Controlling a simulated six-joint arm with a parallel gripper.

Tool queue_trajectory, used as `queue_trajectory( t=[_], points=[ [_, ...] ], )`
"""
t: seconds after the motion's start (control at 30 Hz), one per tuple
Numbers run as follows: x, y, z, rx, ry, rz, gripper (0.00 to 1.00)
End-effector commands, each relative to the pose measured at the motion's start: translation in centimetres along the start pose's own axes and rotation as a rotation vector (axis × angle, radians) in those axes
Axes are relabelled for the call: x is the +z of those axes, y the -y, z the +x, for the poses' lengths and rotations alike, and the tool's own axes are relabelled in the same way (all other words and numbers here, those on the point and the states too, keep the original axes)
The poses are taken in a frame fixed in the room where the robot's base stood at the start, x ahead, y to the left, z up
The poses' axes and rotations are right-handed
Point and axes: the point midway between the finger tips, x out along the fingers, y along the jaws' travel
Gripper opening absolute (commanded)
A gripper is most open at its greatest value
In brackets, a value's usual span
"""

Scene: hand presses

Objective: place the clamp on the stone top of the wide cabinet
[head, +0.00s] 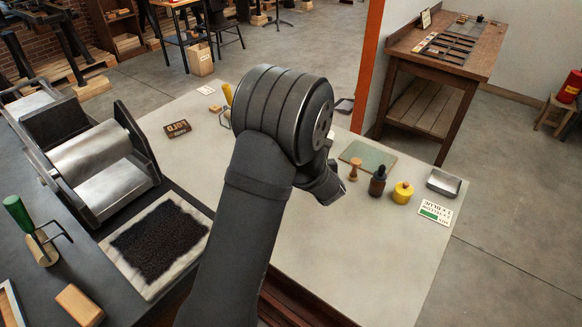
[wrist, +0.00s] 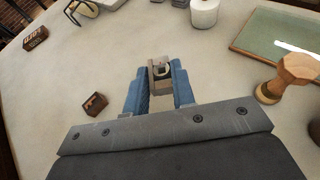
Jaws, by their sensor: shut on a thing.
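The clamp, a small beige-grey piece with a dark gap in it (wrist: 160,87), sits between the fingertips of my gripper (wrist: 160,74) in the wrist view. The two blue fingers are shut on it. The pale stone top of the wide cabinet (head: 345,265) spreads below my gripper, and it fills most of the wrist view (wrist: 215,75). I cannot tell how far the clamp is above it. In the head view my arm hides the clamp and most of my gripper.
A small brown block (wrist: 95,104) lies left of my gripper, and a wooden stamp (wrist: 290,78) and green plate (head: 367,160) lie right. A dark bottle (head: 377,182), yellow jar (head: 402,192) and metal tray (head: 443,184) stand farther right. A press (head: 95,158) is left. The front right top is clear.

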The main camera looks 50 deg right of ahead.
Motion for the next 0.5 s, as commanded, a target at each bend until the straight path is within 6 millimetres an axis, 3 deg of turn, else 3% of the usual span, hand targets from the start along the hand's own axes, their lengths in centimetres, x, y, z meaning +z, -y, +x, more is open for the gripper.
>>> queue_trajectory(
  t=[0.2, 0.5],
  points=[
    [-1.2, -3.0, 4.4, 0.003, -0.001, -0.001, 0.0],
    [-2.1, -4.0, 6.2, -0.001, 0.0, 0.0, 0.0]
  ],
)
